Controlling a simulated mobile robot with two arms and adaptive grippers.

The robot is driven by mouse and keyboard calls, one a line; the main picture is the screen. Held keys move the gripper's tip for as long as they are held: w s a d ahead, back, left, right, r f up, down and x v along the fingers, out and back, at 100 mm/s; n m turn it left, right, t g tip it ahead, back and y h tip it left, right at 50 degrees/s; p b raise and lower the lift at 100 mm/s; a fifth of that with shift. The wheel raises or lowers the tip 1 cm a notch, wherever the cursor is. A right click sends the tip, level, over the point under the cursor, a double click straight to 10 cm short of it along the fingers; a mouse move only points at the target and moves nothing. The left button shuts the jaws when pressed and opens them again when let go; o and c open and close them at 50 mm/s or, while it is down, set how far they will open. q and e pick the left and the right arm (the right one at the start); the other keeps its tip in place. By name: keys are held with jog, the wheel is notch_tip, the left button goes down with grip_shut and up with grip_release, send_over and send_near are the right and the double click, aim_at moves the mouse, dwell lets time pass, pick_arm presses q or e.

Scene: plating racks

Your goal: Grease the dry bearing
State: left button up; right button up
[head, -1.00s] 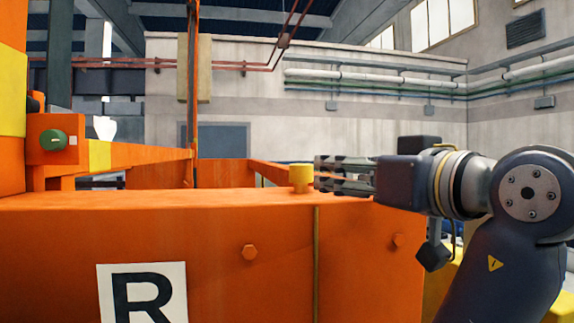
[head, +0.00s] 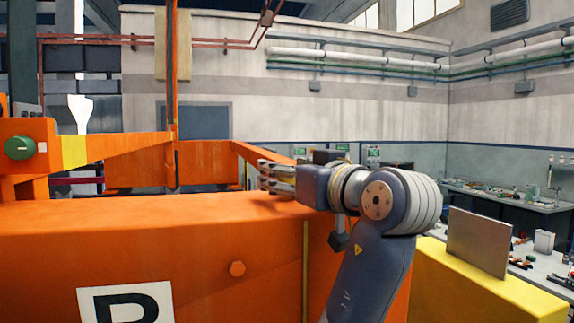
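My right gripper (head: 272,177) comes in from the right and lies over the top edge of the large orange machine frame (head: 160,250). Its fingers are seen from the side, so their opening is unclear. The yellow cap on that top edge is not visible now; its place falls behind the fingers and wrist. I cannot tell whether the fingers touch it. No bearing or grease tool can be clearly made out. My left gripper is out of view.
A green knob (head: 19,148) sits on the orange frame at left. At right are a yellow block (head: 440,270), an upright grey plate (head: 478,243) and a cluttered workbench (head: 525,205).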

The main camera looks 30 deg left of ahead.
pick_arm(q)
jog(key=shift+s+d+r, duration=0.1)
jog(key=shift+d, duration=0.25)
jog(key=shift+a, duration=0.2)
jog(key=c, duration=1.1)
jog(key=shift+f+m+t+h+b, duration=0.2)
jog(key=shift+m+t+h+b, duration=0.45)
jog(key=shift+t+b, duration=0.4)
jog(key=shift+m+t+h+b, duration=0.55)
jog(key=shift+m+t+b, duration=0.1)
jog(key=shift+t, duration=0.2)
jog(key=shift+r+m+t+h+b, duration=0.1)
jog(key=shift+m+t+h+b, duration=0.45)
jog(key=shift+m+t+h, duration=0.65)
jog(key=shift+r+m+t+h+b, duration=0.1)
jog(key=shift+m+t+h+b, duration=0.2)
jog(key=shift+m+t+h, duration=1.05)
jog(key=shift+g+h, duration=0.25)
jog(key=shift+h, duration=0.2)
